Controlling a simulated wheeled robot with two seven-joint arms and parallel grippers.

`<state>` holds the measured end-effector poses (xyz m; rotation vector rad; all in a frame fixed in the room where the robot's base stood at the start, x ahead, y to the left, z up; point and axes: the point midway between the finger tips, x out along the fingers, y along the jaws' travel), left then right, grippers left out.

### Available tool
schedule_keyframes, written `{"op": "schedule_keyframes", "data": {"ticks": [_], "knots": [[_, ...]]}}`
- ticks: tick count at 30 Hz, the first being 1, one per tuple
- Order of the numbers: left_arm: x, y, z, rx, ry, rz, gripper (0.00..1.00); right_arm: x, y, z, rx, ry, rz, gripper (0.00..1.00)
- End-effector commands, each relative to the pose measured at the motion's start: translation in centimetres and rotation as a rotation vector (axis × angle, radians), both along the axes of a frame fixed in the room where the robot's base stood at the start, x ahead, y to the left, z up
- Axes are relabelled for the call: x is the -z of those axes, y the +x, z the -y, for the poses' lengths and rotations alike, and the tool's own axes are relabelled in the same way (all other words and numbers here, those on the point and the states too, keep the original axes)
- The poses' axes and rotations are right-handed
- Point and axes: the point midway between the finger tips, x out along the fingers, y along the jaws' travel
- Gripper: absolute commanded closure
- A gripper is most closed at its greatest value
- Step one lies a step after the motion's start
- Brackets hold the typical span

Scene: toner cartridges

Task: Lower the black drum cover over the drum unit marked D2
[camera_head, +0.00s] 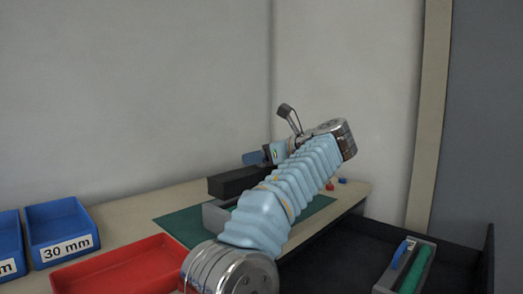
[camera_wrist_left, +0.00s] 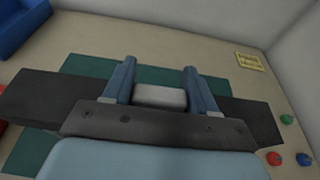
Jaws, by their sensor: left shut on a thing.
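The black drum cover (camera_head: 235,180) is a long dark bar above the green mat in the head view. In the left wrist view the cover (camera_wrist_left: 45,100) reaches out to both sides of my gripper. My left gripper (camera_head: 256,157) is shut on the cover; its blue fingers (camera_wrist_left: 160,82) stand either side of a light grey block (camera_wrist_left: 160,97). A grey unit (camera_head: 214,217) shows below the cover in the head view, mostly hidden by my left arm. I cannot read a D2 mark on it, nor tell whether the cover touches it. My right gripper is out of view.
A green mat (camera_head: 180,226) lies under the work. A red tray (camera_head: 115,270) and blue bins (camera_head: 62,233) stand at left. A grey unit with a green roller (camera_head: 416,270) lies in a dark tray at right. Small coloured knobs (camera_wrist_left: 288,120) and a yellow label (camera_wrist_left: 249,61) are nearby.

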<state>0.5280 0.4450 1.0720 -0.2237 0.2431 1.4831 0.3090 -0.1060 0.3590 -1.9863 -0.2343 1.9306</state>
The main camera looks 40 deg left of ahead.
Motion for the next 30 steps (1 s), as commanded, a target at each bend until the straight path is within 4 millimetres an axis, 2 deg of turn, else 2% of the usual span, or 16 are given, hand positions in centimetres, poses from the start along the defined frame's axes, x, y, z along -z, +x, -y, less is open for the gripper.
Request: {"op": "schedule_keyframes", "data": {"ticks": [18, 30], "knots": [[5.6, 0.0, 0.0, 0.000, -0.001, -0.001, 0.74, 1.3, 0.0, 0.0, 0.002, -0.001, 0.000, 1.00], [6.5, 0.0, 0.0, 0.000, -0.001, 0.000, 0.74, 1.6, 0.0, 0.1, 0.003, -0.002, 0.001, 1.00]]}}
